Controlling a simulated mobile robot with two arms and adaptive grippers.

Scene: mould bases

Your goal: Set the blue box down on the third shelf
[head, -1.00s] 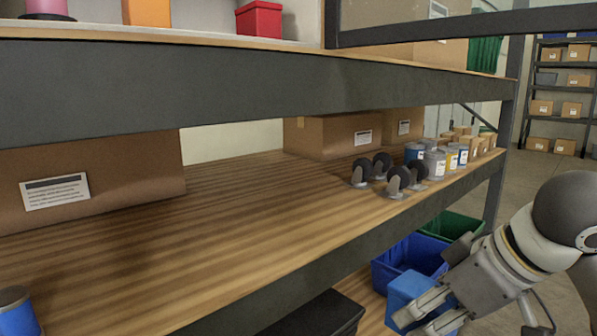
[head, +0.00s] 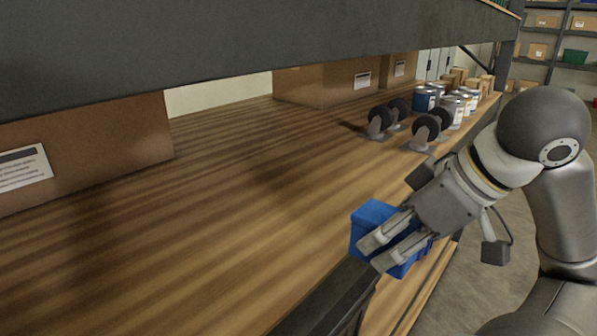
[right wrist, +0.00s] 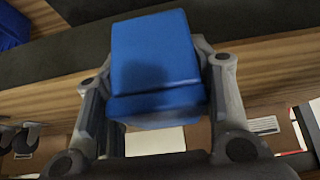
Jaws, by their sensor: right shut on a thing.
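The blue box (head: 372,222) is in my right gripper (head: 385,243), whose fingers are shut on its sides. In the head view the box is at the front edge of the wooden shelf (head: 250,200), and its lower part is partly hidden by the fingers. I cannot tell whether it touches the shelf edge. In the right wrist view the blue box (right wrist: 155,60) sits between the two fingers. My left gripper is not in view.
Several black caster wheels (head: 425,128) and cans (head: 455,110) stand toward the shelf's far end. Cardboard boxes (head: 85,150) line the back. A dark beam (head: 230,45) runs above. The middle of the shelf is clear.

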